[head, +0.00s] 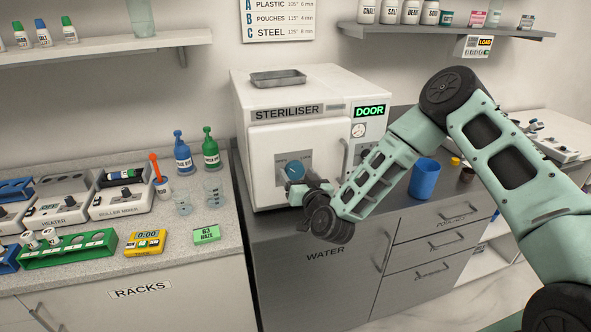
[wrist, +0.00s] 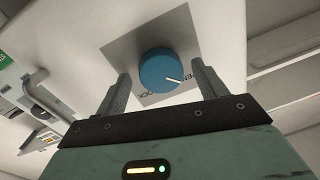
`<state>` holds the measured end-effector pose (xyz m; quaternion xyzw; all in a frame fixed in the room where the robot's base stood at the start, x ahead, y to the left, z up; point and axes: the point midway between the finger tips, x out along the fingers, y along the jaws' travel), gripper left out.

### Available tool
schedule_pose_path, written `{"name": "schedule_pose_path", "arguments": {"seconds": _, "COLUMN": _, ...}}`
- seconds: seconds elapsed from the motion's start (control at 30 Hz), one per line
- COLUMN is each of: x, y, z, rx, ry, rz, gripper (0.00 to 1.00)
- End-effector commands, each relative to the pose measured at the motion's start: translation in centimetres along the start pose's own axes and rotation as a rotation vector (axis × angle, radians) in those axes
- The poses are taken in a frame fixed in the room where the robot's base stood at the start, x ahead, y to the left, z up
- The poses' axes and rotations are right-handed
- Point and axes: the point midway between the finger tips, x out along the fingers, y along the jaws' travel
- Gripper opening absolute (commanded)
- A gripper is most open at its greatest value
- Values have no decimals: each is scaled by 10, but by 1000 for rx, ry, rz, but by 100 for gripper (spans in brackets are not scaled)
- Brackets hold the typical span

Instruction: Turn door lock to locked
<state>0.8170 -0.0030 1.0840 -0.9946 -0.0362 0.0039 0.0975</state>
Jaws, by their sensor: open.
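The door lock is a round blue knob (head: 294,170) on a grey plate (head: 302,160) on the steriliser's white front door (head: 265,145). In the wrist view the knob (wrist: 165,68) has a white pointer line toward its lower right. Lettering is printed on the plate around it, partly hidden; "OCK" shows at lower left and "EN" at right. My gripper (wrist: 160,85) is open, its two fingers on either side of the knob in the picture and apart from it. In the head view my gripper (head: 305,192) is at the knob, partly hidden by my wrist.
The steriliser has a lit green DOOR sign (head: 370,111) and a vertical door handle (head: 345,160) right of the knob. A metal tray (head: 278,78) lies on top. A blue cup (head: 424,178) stands to the right. Bottles (head: 211,150) and racks (head: 68,249) fill the left counter.

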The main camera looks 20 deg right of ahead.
Motion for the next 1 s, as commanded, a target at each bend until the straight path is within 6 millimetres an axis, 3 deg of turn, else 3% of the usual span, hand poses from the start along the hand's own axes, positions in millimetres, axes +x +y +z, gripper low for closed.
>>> {"name": "schedule_pose_path", "arguments": {"seconds": 0.27, "x": 0, "y": 0, "z": 0, "rx": 0, "ry": 0, "rz": 0, "gripper": 71}}
{"name": "schedule_pose_path", "arguments": {"seconds": 0.43, "x": 0, "y": 0, "z": 0, "rx": 0, "ry": 0, "rz": 0, "gripper": 26}}
{"name": "schedule_pose_path", "arguments": {"seconds": 0.77, "x": 0, "y": 0, "z": 1, "rx": 25, "ry": 2, "rz": -1, "gripper": 26}}
{"name": "schedule_pose_path", "arguments": {"seconds": 1.0, "x": 0, "y": 0, "z": 4, "rx": 147, "ry": 12, "rz": -3, "gripper": 26}}
